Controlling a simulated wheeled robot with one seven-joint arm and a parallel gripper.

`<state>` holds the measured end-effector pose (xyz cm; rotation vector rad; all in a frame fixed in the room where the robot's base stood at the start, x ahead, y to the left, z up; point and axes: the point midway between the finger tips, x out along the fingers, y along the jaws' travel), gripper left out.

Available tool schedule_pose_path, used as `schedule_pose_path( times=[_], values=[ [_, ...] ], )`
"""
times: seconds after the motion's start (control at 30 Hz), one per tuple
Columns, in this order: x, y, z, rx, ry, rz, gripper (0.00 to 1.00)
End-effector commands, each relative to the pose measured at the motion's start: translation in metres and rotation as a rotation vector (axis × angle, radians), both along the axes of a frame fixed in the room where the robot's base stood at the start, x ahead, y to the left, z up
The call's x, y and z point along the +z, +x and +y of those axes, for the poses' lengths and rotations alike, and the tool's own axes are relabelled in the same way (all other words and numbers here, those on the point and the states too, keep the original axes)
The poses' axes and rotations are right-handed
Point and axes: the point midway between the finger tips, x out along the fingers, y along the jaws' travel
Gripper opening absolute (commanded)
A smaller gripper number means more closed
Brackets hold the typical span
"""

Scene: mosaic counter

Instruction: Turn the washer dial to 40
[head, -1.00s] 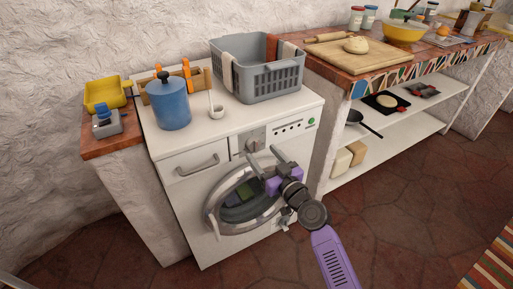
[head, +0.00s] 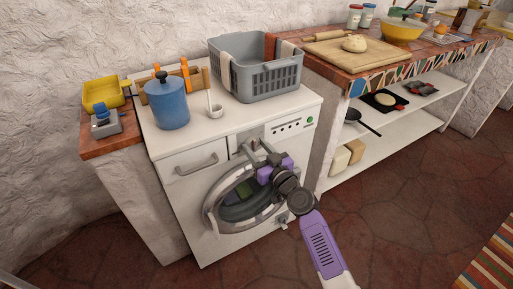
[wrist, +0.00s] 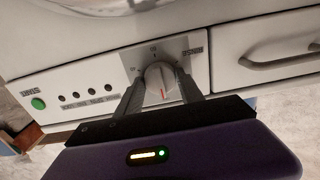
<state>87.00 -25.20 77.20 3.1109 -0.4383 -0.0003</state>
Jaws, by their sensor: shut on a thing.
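The white washer (head: 180,237) stands against the counter with its round door (head: 245,205) at the front. The dial (wrist: 160,82) is a pale round knob on a grey plate in the wrist view, with a red mark on it. My gripper (wrist: 163,88) is shut on the dial, one finger on each side. In the head view my gripper (head: 257,150) reaches the panel and covers most of the dial. A green START button (wrist: 38,103) is on the same panel.
A drawer handle (head: 197,164) lies left of the dial in the head view. The floor in front is clear.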

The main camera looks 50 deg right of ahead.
Motion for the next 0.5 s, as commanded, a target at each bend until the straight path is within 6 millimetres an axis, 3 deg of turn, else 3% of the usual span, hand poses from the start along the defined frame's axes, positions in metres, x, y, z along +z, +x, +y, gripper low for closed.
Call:
schedule_pose_path(
  times=[0.27, 0.5],
  values=[
    [-0.0002, -0.0002, 0.0001, 0.000, 0.040, -0.012, 0.04],
    [-0.0002, -0.0002, 0.0002, 0.000, 0.176, -0.052, 0.04]
  ],
)
